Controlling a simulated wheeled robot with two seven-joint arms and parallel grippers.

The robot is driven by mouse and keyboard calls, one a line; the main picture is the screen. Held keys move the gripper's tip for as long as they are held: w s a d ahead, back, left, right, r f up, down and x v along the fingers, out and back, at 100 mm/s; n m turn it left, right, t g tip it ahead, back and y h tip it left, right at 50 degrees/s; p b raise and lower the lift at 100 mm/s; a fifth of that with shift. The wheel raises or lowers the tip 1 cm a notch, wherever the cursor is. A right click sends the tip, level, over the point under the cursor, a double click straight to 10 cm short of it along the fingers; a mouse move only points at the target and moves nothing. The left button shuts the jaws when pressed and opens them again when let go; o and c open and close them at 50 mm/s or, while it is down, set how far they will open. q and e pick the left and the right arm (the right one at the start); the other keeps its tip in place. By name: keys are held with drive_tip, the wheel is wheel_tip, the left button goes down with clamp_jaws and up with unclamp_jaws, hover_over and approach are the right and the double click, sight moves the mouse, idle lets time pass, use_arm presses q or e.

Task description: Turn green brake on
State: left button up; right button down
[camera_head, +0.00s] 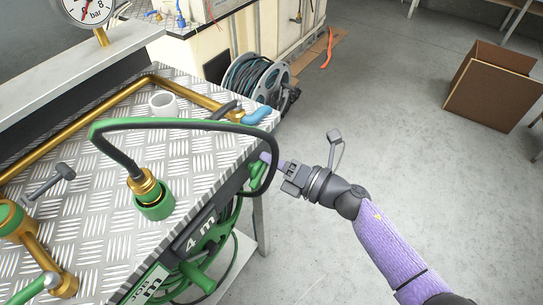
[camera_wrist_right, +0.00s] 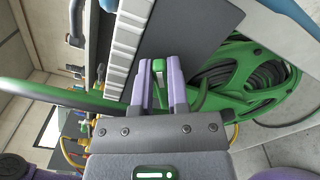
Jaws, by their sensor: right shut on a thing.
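The green hose reel (camera_head: 205,268) is mounted under the front edge of the metal-plated bench, beside a "4 m" label. Its small green brake lever (camera_head: 257,172) is at the bench's right corner, partly hidden by the hose loop. My right gripper (camera_head: 268,159) reaches it from the right. In the wrist view my right gripper's purple fingers (camera_wrist_right: 160,85) are shut on the green brake lever (camera_wrist_right: 158,66), whose tip shows between them. The green reel (camera_wrist_right: 285,82) with its dark hose lies just right of the fingers. My left gripper is not in view.
A green-and-black hose (camera_head: 185,124) arches over the bench (camera_head: 115,190) and hangs close to my right gripper. A brass pipe with a blue handle (camera_head: 257,115) runs along the back. A grey reel (camera_head: 255,80) and a cardboard box (camera_head: 490,85) stand on the floor.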

drive_tip(key=m, duration=0.2)
drive_tip(key=shift+d+f+m, duration=0.1)
drive_tip(key=shift+f+m, duration=0.25)
drive_tip(key=shift+m, duration=0.05)
drive_tip(key=shift+w+f+m+p, duration=0.1)
drive_tip(key=shift+f+m+p, duration=0.1)
drive_tip(key=shift+m, duration=0.3)
drive_tip(key=shift+f+m+p, duration=0.1)
drive_tip(key=shift+m+p, duration=0.1)
drive_tip(key=shift+m, duration=0.3)
drive_tip(key=shift+f+m, duration=0.15)
drive_tip(key=shift+m, duration=0.45)
drive_tip(key=c, duration=0.6)
unclamp_jaws()
